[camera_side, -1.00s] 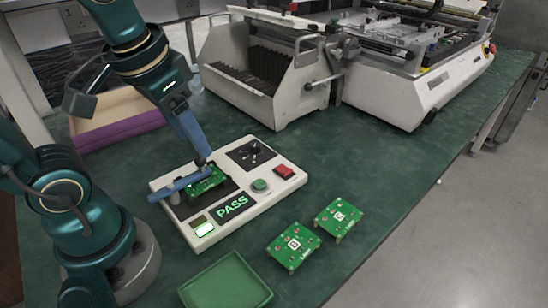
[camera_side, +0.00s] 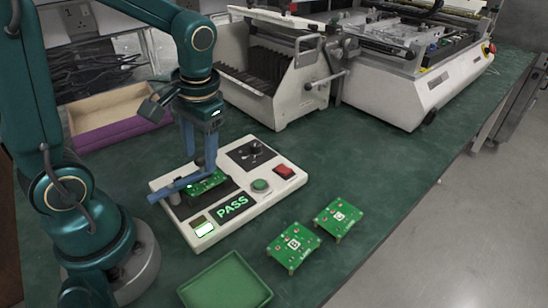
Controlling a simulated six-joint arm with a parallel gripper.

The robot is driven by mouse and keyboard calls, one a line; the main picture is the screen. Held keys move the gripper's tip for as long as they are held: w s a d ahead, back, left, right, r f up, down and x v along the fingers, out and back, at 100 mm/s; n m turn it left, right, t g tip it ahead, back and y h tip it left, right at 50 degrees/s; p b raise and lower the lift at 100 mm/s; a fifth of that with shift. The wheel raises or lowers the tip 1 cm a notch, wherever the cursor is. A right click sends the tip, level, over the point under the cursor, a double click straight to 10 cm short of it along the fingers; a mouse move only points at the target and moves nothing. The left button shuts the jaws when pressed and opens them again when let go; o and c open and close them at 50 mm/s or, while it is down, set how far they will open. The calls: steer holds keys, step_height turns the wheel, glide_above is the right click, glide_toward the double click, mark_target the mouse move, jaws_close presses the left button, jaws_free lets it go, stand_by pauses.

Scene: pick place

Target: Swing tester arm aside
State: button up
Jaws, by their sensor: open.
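The white tester (camera_side: 259,208) lies on the green bench with its display lit "PASS" (camera_side: 233,207). Its blue tester arm (camera_side: 178,187) lies across the left part of the tester, from a grey post at the left toward the board. A green circuit board (camera_side: 208,184) sits in the dark nest, partly behind the tester arm and my gripper. My gripper (camera_side: 199,160) is open, pointing down over the board, its blue fingers apart. The front finger is close to the right end of the tester arm; I cannot tell whether they touch.
Two green boards (camera_side: 293,246) (camera_side: 338,217) lie right of the tester. An empty green tray (camera_side: 225,284) is at the front. A purple-sided bin (camera_side: 118,133) stands at back left, a white slotted rack (camera_side: 262,75) and a large machine (camera_side: 420,85) behind. Bench at right is clear.

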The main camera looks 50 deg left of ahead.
steer(key=shift+f, duration=0.2)
jaws_close()
stand_by(1.3)
